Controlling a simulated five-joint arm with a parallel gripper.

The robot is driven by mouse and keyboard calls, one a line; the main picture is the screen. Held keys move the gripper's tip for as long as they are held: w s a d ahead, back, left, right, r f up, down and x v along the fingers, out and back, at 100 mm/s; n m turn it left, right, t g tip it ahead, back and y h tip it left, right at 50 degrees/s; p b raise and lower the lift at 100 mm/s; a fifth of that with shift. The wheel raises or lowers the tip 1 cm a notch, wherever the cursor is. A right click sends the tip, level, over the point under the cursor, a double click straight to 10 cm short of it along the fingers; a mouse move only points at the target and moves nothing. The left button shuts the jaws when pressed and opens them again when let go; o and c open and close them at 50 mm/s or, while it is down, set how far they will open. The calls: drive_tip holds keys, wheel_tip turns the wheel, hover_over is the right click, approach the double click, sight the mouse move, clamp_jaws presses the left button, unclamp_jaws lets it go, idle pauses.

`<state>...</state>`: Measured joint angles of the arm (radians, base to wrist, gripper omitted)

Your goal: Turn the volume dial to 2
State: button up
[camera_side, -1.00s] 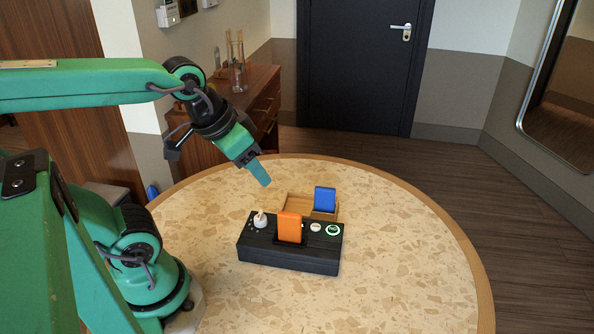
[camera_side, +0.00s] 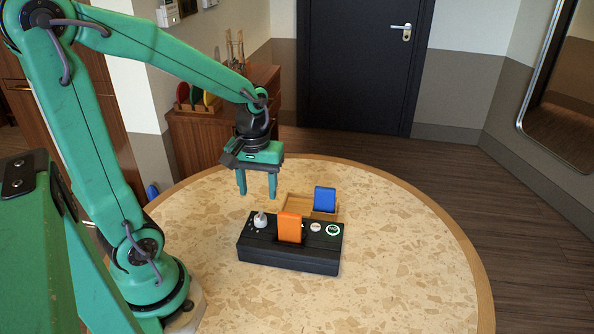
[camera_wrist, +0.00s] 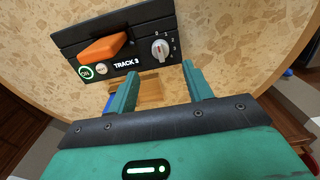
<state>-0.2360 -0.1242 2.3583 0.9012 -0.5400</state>
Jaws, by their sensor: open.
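The volume dial (camera_side: 261,219) is a white knob at the left end of the top of a black box (camera_side: 288,263). In the wrist view the dial (camera_wrist: 160,49) has a red mark and small digits around it; I cannot read the setting surely. My gripper (camera_side: 257,195) points down, open and empty, above and slightly behind the dial, apart from it. In the wrist view its two fingers (camera_wrist: 161,78) stand on either side below the dial.
An orange cartridge (camera_side: 289,228) stands upright in the box beside the dial. A white button (camera_side: 316,227) and a green-ringed ON button (camera_side: 333,230) lie farther right. Behind is a wooden tray (camera_side: 295,205) with a blue cartridge (camera_side: 325,199). The round table (camera_side: 400,270) is otherwise clear.

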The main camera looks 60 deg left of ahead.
sight(260, 214)
drive_tip(key=shift+f, duration=0.25)
drive_tip(key=shift+f, duration=3.75)
drive_tip(key=c, duration=1)
